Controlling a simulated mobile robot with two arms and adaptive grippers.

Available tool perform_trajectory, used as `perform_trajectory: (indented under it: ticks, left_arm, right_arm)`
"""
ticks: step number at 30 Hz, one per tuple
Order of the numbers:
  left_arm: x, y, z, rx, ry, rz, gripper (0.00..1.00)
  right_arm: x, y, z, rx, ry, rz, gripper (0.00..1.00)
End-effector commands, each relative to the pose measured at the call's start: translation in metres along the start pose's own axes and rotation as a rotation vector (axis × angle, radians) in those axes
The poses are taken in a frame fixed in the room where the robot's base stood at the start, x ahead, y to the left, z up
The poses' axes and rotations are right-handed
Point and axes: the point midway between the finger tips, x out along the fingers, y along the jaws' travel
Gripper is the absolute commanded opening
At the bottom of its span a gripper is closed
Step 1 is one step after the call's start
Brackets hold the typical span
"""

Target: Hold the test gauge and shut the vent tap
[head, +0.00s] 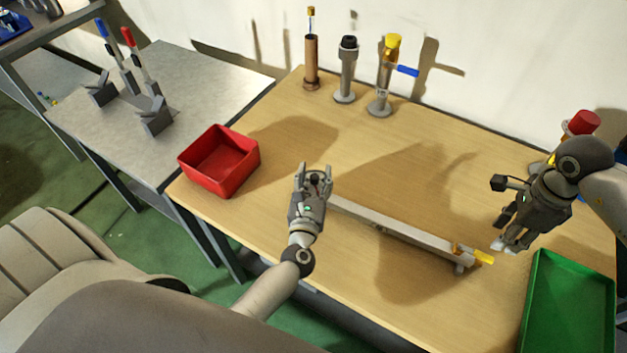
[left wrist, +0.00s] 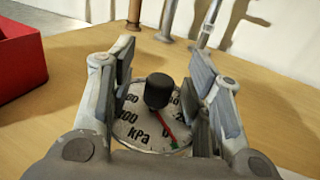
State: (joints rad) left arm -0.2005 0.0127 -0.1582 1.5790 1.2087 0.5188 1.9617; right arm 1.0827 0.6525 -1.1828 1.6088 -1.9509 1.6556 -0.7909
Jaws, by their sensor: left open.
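The test gauge, a round white kPa dial (left wrist: 133,130) with a red needle and a black knob on top, sits between my left gripper's fingers in the left wrist view. My left gripper (head: 313,172) is open around it at the left end of a grey metal bar (head: 400,232); finger contact is not clear. What looks like the vent tap, a yellow lever (head: 483,257), sticks out at the bar's right end, roughly in line with it. My right gripper (head: 504,244) hangs just right of and above this lever, apart from it. Its finger opening is unclear.
A red bin (head: 240,176) stands left and a green tray (head: 535,300) at the front right. Several upright fittings, one with a yellow top (head: 391,42) and blue lever, stand at the back. A red-capped item (head: 583,122) is partly behind my right arm.

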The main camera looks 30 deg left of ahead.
Motion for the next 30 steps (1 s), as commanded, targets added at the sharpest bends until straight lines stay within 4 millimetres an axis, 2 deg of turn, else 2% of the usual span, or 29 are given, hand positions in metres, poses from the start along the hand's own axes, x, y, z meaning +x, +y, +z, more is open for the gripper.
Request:
perform_trajectory:
  ticks: [4,12,15,20,21,25,30]
  left_arm:
    - [-0.0001,0.0000,0.0001,0.001,0.000,0.000,0.44]
    - [-0.0002,-0.0001,0.0002,0.001,-0.001,-0.001,0.10]
    - [-0.0003,-0.0001,0.0002,0.001,-0.001,-0.001,0.00]
    - [-0.0003,-0.0001,0.0003,0.001,-0.001,-0.001,0.00]
    - [-0.0003,-0.0001,0.0003,0.001,-0.001,-0.001,0.18]
    - [-0.0003,-0.0002,0.0002,0.001,-0.001,-0.001,0.01]
    - [-0.0003,-0.0002,0.0002,0.001,-0.001,-0.001,0.00]
  right_arm:
    - [0.0000,0.0000,0.0000,0.000,0.000,0.000,0.36]
    - [0.0000,0.0000,0.0000,0.000,0.000,0.000,0.36]
    - [0.0000,0.0000,0.0000,0.000,0.000,0.000,0.36]
    - [0.0000,0.0000,0.0000,0.000,0.000,0.000,0.36]
    - [0.0000,0.0000,0.0000,0.000,0.000,0.000,0.36]
    - [0.0000,0.0000,0.0000,0.000,0.000,0.000,0.36]
    - [0.0000,0.0000,0.0000,0.000,0.000,0.000,0.36]
